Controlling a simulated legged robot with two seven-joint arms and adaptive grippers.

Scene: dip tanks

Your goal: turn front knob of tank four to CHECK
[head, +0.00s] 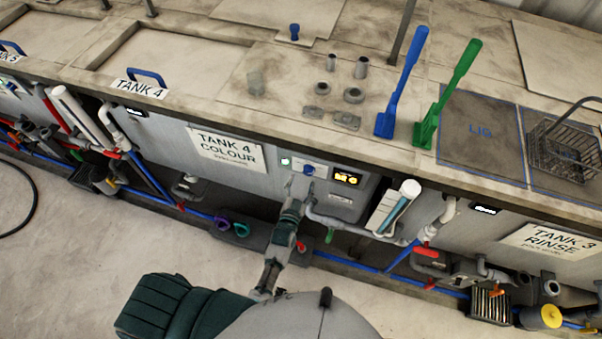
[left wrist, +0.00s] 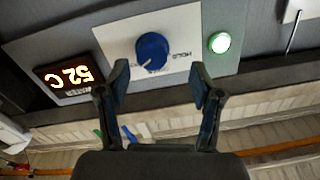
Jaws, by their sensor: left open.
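My left gripper (head: 300,190) is just in front of the panel. In the left wrist view its fingers (left wrist: 158,80) are apart and empty, below the knob and not around it. My right gripper is out of view.
A lit green lamp (left wrist: 219,42) and a display reading 52 C (left wrist: 68,78) flank the knob. A pipe (head: 345,224) runs below the panel. Blue (head: 402,85) and green (head: 445,95) levers stand on the tank top. A wire basket (head: 565,145) is at right.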

